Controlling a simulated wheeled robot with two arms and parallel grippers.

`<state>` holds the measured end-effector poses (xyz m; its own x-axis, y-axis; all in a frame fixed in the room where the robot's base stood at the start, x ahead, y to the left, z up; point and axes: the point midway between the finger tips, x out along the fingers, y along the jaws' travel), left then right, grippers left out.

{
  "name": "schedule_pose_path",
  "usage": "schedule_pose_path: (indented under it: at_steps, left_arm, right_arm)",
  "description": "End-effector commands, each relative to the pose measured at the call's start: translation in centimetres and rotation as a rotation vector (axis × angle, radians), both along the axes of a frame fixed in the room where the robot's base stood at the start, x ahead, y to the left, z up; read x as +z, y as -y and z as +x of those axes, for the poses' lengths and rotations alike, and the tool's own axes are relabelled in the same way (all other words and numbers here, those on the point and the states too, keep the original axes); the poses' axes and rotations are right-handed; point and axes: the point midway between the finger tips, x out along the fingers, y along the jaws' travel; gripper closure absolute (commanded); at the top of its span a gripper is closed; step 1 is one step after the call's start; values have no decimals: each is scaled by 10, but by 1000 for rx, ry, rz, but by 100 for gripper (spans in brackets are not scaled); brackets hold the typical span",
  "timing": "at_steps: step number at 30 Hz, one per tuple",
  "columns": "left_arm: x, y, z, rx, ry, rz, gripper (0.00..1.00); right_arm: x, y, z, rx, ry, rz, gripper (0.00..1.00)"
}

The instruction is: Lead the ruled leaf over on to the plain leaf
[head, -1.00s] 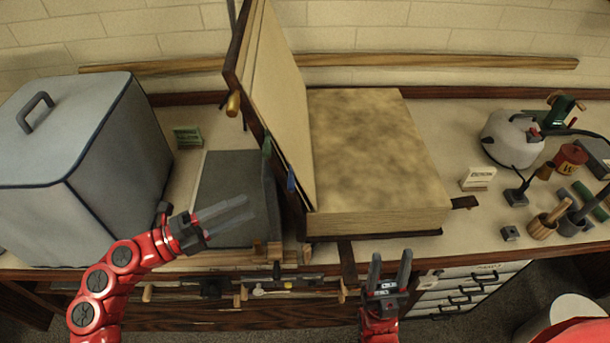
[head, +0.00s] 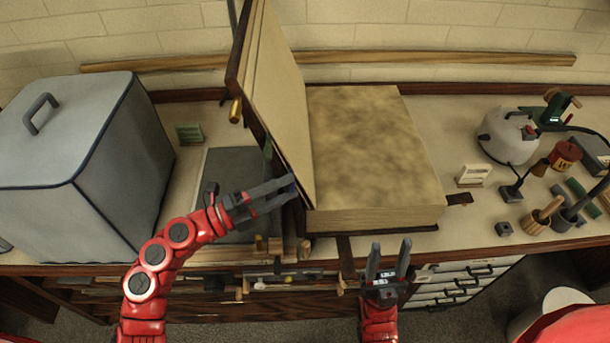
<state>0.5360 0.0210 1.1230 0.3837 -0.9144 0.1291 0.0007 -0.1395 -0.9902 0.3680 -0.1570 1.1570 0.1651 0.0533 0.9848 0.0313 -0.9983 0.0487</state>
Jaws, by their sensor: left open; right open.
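A large thick book lies open on the bench. Its left part, with a cream leaf (head: 268,80), stands steeply tilted up from the spine. Its right part is a flat block topped by a brown-mottled cream leaf (head: 370,140). I see no ruling on either face, so I cannot tell which leaf is ruled. My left gripper (head: 291,188) is open, its fingers pointing right at the lower edge of the raised part, over a small blue tab there; I cannot tell if they touch. My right gripper (head: 390,248) is open and empty, in front of the book's near edge.
A grey covered box (head: 120,150) stands at the left. A dark grey panel (head: 240,165) lies beneath my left gripper. A white pot (head: 508,135), a small card (head: 473,175) and several tools stand to the right. A wooden rail (head: 450,60) runs behind.

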Motion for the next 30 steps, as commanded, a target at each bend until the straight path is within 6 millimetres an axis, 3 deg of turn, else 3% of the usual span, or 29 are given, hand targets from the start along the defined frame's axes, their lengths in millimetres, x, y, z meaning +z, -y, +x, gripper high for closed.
schedule_pose_path:
  at_steps: [15,29,30]
  left_arm:
    - [7,41,16,-3,-1,-2,50]
    - [6,46,19,0,-1,0,50]
    - [6,46,19,-1,-1,0,54]
  right_arm:
    - [17,0,0,0,0,0,50]
    - [18,0,0,0,0,0,50]
    - [18,0,0,0,0,0,50]
